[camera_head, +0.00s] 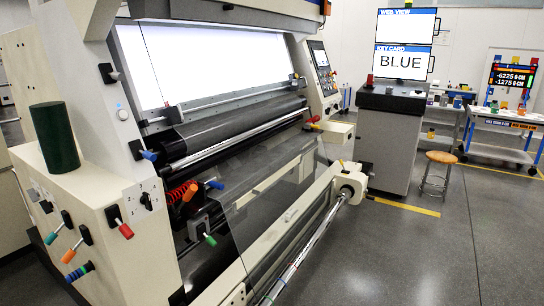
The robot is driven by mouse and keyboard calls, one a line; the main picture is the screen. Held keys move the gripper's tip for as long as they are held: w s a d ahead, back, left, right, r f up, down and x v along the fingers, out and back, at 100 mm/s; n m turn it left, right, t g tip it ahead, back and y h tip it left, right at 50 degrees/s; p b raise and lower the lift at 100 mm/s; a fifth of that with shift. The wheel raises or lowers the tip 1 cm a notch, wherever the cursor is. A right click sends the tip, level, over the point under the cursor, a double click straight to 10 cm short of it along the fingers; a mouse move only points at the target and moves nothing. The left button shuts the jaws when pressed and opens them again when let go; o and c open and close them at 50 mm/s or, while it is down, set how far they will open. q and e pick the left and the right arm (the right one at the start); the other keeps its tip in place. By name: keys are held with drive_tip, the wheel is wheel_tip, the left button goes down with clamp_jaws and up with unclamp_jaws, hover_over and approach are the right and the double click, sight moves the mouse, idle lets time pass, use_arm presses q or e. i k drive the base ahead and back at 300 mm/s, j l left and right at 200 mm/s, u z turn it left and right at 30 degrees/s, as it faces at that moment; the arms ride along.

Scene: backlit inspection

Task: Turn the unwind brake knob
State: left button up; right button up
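A large web inspection machine (105,160) fills the left and middle of the head view. A small black knob (147,201) with numbers around it sits on its near front panel; no label tells me whether it is the unwind brake knob. More handles, blue (149,155), orange (189,193) and green (210,240), stand by the rollers. Neither of my grippers is in view.
A dark green cylinder (55,138) stands on the machine's near top. A clear web sheet (265,190) slopes down to a metal shaft (305,252). A grey console (385,140) carries screens reading "KEY CARD BLUE". A stool (437,172) and carts stand right. The right foreground floor is clear.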

sight(46, 206)
drive_tip(key=u, duration=1.45)
drive_tip(key=z, duration=0.75)
drive_tip(key=i+j+z, duration=0.2)
drive_tip(key=j+z, duration=0.15)
drive_tip(key=i+j+z, duration=0.15)
drive_tip(key=j+z, duration=0.25)
drive_tip(key=j, duration=0.2)
drive_tip(key=j+z, duration=0.35)
drive_tip(key=j, duration=0.2)
drive_tip(key=j+z, duration=0.35)
drive_tip(key=j, duration=0.2)
drive_tip(key=i, duration=0.05)
